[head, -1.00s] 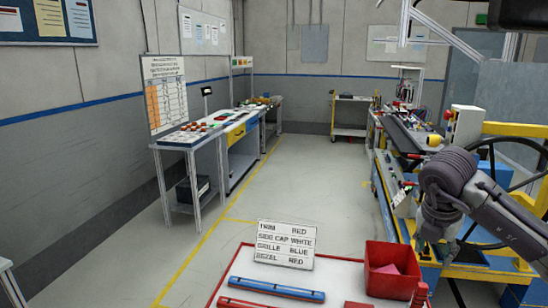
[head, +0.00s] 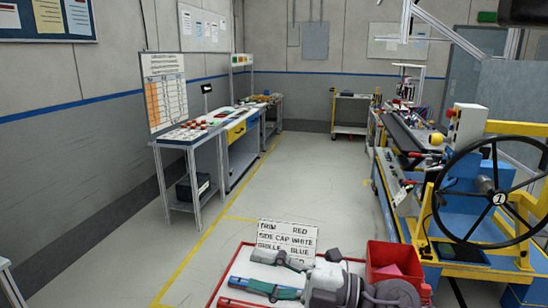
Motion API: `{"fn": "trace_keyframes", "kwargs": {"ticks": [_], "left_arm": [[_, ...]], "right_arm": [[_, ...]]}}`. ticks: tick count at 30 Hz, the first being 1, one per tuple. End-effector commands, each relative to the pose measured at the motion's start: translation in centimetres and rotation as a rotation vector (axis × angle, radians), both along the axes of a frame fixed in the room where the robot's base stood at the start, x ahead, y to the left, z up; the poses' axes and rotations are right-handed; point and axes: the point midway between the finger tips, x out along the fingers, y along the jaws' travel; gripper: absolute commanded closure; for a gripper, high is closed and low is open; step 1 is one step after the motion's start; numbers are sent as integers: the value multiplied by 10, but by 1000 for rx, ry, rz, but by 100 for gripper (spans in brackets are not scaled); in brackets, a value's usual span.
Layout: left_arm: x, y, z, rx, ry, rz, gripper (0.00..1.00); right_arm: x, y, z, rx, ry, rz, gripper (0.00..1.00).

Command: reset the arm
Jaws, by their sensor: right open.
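My right gripper (head: 272,273) is in the lower middle of the head view, its arm coming in from the bottom right. Its two fingers point left and are spread apart, with nothing seen held between them. It is over the red-rimmed white tray (head: 239,262) and covers part of it. A blue bar (head: 237,283) lies on the tray, partly hidden by the lower finger. My left gripper is not in view.
A label card (head: 285,236) stands at the tray's back, its lower part covered by the gripper. A red bin (head: 385,254) is at the tray's right. A machine with a black handwheel (head: 497,198) stands at right. The floor (head: 300,180) behind is clear.

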Motion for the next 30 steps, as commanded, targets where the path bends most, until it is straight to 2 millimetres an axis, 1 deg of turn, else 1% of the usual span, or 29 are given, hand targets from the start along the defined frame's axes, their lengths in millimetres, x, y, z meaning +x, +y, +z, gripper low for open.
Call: {"fn": "trace_keyframes", "kwargs": {"ticks": [1,2,3,5,6,8,9,10,11,12,13,14,15,16,17,18,20,21,24,26,27,30], "left_arm": [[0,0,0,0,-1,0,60],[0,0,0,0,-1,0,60],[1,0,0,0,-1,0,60],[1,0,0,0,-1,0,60],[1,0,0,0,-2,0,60],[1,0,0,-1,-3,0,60],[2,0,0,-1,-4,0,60],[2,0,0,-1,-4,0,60],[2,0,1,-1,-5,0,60],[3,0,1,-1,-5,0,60],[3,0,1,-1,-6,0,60],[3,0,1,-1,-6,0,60],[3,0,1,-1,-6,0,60],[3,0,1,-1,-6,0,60],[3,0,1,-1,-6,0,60],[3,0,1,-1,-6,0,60],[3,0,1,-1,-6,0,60],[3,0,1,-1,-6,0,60],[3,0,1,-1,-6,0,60],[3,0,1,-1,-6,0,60],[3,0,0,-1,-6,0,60],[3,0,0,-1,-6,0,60]], "right_arm": [[0,-6,15,169,45,-67,51],[3,-13,23,262,71,-118,51],[10,-27,30,378,115,-198,51],[21,-53,32,528,197,-336,51],[29,-73,26,613,262,-439,51],[40,-105,6,713,376,-604,51],[44,-126,-13,761,461,-718,51],[45,-142,-31,785,530,-805,51],[44,-156,-49,802,599,-888,51],[40,-172,-75,810,690,-991,51],[35,-183,-95,808,758,-1064,51],[28,-193,-115,799,828,-1133,51],[17,-204,-141,780,919,-1219,51],[6,-210,-161,757,990,-1279,51],[-5,-216,-179,732,1060,-1334,51],[-22,-221,-202,692,1147,-1399,51],[-47,-227,-231,629,1265,-1477,51],[-63,-229,-245,587,1335,-1517,51],[-100,-230,-274,484,1483,-1587,51],[-121,-230,-287,426,1561,-1617,51],[-135,-230,-295,388,1610,-1631,51],[-166,-228,-309,294,1719,-1660,51]]}}
